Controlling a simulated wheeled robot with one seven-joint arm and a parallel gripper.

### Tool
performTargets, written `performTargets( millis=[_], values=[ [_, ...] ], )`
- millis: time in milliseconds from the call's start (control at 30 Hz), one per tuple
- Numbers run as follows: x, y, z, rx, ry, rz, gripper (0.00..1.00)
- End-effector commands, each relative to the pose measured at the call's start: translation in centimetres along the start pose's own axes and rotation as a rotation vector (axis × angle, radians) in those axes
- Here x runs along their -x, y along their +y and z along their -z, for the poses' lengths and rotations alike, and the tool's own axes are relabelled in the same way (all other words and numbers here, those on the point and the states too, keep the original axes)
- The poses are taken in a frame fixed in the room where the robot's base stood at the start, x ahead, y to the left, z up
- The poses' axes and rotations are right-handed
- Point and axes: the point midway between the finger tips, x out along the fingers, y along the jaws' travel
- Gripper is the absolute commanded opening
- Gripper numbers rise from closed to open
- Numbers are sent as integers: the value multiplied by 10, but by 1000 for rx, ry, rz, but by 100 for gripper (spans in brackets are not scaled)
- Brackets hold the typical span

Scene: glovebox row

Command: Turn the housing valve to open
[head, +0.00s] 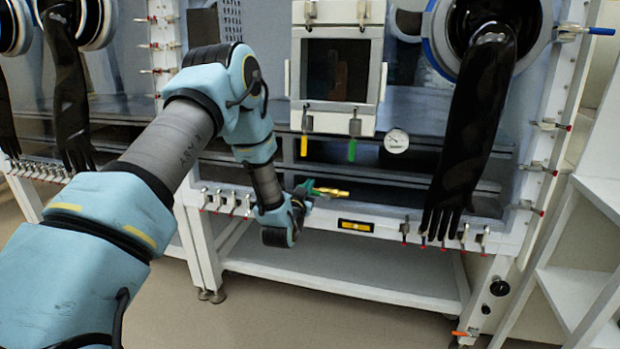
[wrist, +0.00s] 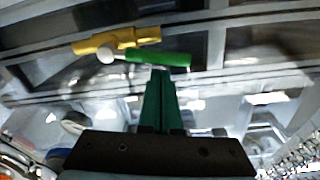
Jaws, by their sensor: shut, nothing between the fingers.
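The valve has a yellow brass body (head: 331,192) and sits at the front of the glovebox frame in the head view. In the wrist view, its yellow body (wrist: 118,40) lies across the upper left. Its green lever (wrist: 160,58) runs right from a pale round pivot (wrist: 106,54), at a slight angle to the body. My gripper (head: 300,193) is beside the valve, at its left in the head view. In the wrist view, my gripper's green fingers (wrist: 161,72) are shut and empty. Their tips are at the lever's lower edge; I cannot tell whether they touch it.
Above are an antechamber door (head: 338,70), hanging yellow (head: 304,146) and green (head: 351,150) handles and a round gauge (head: 396,140). A black glove (head: 465,140) hangs at right. A white lower shelf (head: 340,270) is empty. An orange-handled valve (head: 463,333) is low at right.

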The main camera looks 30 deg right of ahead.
Motion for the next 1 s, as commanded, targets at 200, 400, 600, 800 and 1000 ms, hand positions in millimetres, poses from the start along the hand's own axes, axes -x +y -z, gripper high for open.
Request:
performTargets(
  millis=[200,400,600,800,1000],
  values=[
    [2,0,-5,0,1,1,0],
    [2,0,-5,1,1,1,0],
    [3,-2,-17,97,1,16,0],
    [4,-2,-24,138,1,19,0],
    [5,-3,-22,138,1,20,0]
  ],
)
